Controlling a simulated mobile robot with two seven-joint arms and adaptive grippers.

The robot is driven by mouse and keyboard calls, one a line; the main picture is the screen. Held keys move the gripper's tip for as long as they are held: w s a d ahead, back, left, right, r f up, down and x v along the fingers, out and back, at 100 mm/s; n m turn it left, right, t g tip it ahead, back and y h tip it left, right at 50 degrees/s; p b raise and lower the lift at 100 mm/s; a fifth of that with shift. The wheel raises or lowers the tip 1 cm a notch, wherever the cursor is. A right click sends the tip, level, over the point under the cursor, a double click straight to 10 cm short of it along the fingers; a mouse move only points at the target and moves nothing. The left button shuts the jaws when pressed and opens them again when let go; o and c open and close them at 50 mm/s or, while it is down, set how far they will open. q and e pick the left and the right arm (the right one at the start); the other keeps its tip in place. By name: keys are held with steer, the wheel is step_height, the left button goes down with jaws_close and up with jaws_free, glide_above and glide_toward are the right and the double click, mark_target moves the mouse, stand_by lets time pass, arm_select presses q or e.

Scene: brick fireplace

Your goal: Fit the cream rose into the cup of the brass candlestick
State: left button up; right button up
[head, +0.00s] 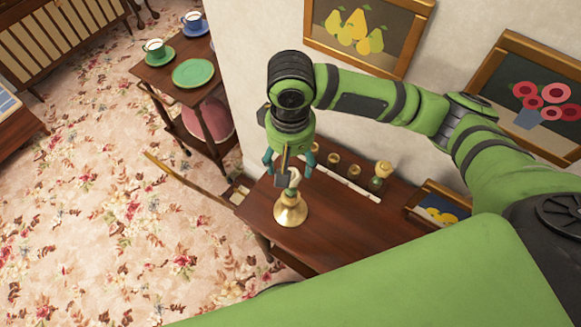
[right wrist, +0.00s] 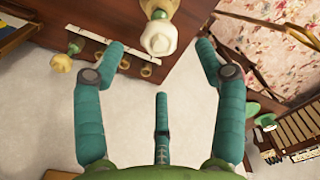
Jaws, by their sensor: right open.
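The cream rose (head: 294,176) stands upright over the brass candlestick (head: 290,211) on the dark wooden table, with a green part below the bloom. It also shows in the right wrist view (right wrist: 160,38), with the candlestick's brass (right wrist: 183,8) behind it. The rose appears seated in the cup, but the joint is too small to judge. My right gripper (head: 288,167) is open just above the rose. In the right wrist view its teal fingers (right wrist: 160,50) are spread either side of the bloom, with visible gaps. My left gripper is out of view.
A second cream-topped piece with green and brass (head: 382,170) stands at the table's back. Small brass cups (head: 334,159) line a pale strip (head: 352,187) by the wall. A framed picture (head: 438,205) is at the right. A side table with a green plate (head: 193,73) stands left.

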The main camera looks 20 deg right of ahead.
step_height(320, 180, up, 6)
steer(key=shift+f, duration=0.25)
stand_by(0.5)
